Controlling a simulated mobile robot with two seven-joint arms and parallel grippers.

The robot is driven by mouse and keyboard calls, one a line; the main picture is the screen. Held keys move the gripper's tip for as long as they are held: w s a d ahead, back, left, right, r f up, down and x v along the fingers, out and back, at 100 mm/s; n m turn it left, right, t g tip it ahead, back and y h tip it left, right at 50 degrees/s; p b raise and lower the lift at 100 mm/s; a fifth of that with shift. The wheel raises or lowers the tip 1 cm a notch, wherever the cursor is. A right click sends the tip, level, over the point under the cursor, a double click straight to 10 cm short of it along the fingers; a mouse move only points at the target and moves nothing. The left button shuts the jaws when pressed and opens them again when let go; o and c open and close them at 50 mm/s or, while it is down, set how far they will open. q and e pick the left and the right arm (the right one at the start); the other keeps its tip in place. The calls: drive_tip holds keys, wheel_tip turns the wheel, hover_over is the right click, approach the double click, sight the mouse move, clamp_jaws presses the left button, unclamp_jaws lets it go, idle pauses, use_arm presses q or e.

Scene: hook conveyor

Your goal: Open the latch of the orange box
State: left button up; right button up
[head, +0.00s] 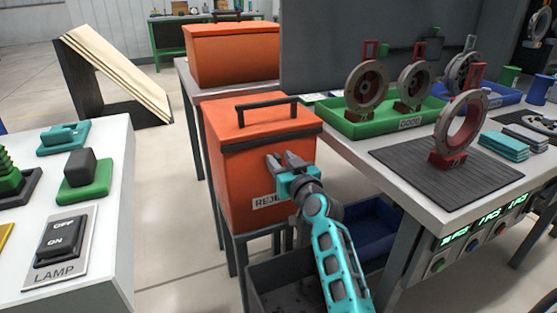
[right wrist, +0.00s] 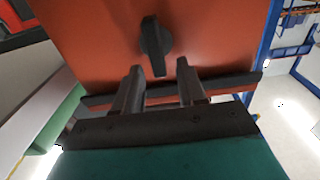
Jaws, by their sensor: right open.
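The orange box (head: 238,172) stands on a dark stand, with a black handle (head: 266,110) on its closed lid and a partly covered label beginning "REJE". My right gripper (head: 282,160) is at the box's front face, above the label. In the right wrist view, a dark elongated latch knob (right wrist: 155,46) sits on the orange face (right wrist: 95,35). My right gripper (right wrist: 158,85) is open, and the knob's lower end lies in line with the gap between its fingers. I cannot tell whether they touch it. The latch is not clearly visible in the head view. My left gripper is not in view.
A second orange box (head: 232,55) stands behind. On the right, a workbench (head: 450,205) holds a green tray (head: 375,128) and ring parts. A white table (head: 118,200) with a lamp switch (head: 62,240) is at left. A dark bin (head: 262,290) lies below my right arm.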

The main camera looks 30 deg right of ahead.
clamp_jaws()
idle(0.3)
